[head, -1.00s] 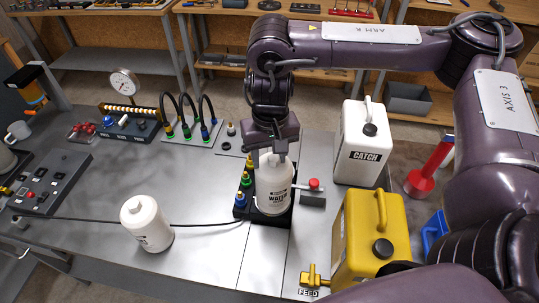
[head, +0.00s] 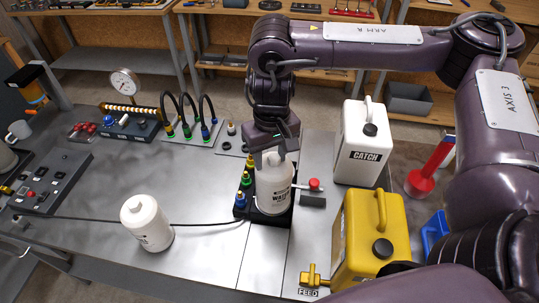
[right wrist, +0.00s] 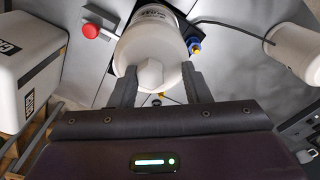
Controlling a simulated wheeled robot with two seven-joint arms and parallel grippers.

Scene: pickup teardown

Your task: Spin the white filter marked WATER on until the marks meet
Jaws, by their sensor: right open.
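The white filter marked WATER (head: 272,192) stands upright on a black base (head: 271,222) with colored fittings along its left side. It also shows in the right wrist view (right wrist: 152,40), with a faceted top knob facing me. My right gripper (head: 270,157) is over the filter from above. In the right wrist view its two fingers (right wrist: 160,88) stand open on either side of the knob, with a gap showing. I cannot make out the alignment marks. My left gripper is not in view.
A second white filter (head: 147,224) stands on the bench to the left, with a black cable behind it. A red-knobbed valve (head: 314,186), a white CATCH jug (head: 363,145) and a yellow can (head: 369,240) stand to the right. The front middle of the bench is clear.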

